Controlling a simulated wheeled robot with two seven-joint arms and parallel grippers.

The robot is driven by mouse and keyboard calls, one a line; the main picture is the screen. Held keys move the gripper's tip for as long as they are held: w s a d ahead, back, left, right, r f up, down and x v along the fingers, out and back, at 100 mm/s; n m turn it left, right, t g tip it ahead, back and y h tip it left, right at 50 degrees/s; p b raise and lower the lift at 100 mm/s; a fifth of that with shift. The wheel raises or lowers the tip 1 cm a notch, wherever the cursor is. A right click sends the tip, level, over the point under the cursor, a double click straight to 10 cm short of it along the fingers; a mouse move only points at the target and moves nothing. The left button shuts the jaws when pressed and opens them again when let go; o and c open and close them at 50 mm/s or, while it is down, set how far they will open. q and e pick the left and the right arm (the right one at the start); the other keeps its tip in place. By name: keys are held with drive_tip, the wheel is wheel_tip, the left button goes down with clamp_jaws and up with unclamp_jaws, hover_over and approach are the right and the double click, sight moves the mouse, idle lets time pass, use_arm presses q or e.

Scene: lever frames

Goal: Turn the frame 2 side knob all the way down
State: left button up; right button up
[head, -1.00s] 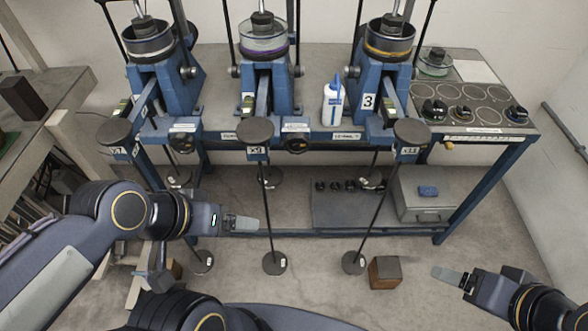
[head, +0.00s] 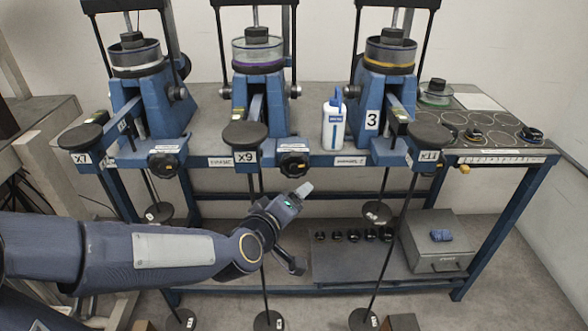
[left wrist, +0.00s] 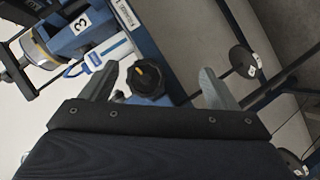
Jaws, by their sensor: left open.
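Frame 2 is the middle blue lever frame (head: 257,105), with a lever tagged X9. A black knob (head: 293,164) sits on the bench's front edge, right of its lever. It has an orange mark and shows between my fingers in the left wrist view (left wrist: 148,80), apart from them. A smaller black knob (head: 297,92) sits on the right side of the frame's tower. My left gripper (head: 303,189) is open and empty, below and in front of the front knob. My right gripper is out of view.
A blue-capped white bottle (head: 333,122) stands right of frame 2, beside the frame marked 3 (head: 387,100). Round-topped levers, including X9's disc (head: 244,135), reach out past the bench edge. A grey box (head: 438,240) sits on the lower shelf.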

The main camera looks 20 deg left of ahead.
sight(294, 168)
use_arm(q)
drive_tip(key=w+n+t+y, duration=0.1)
drive_tip(key=w+y, duration=0.1)
drive_tip(key=w, duration=0.2)
drive_tip(key=w+a+n+t+y, duration=0.1)
drive_tip(key=w+y, duration=0.1)
drive_tip(key=w, duration=0.2)
drive_tip(key=w+a+r+n+t+y+p, duration=0.1)
drive_tip(key=w+n+y, duration=0.1)
drive_tip(key=w+y, duration=0.1)
drive_tip(key=shift+w+a+t, duration=0.15)
drive_tip(key=shift+w+t, duration=0.25)
drive_tip(key=shift+w, duration=0.3)
drive_tip(key=shift+c, duration=0.5)
drive_tip(key=shift+f, duration=0.1)
drive_tip(key=c, duration=1.1)
drive_tip(key=shift+a, duration=0.1)
drive_tip(key=shift+c, duration=0.2)
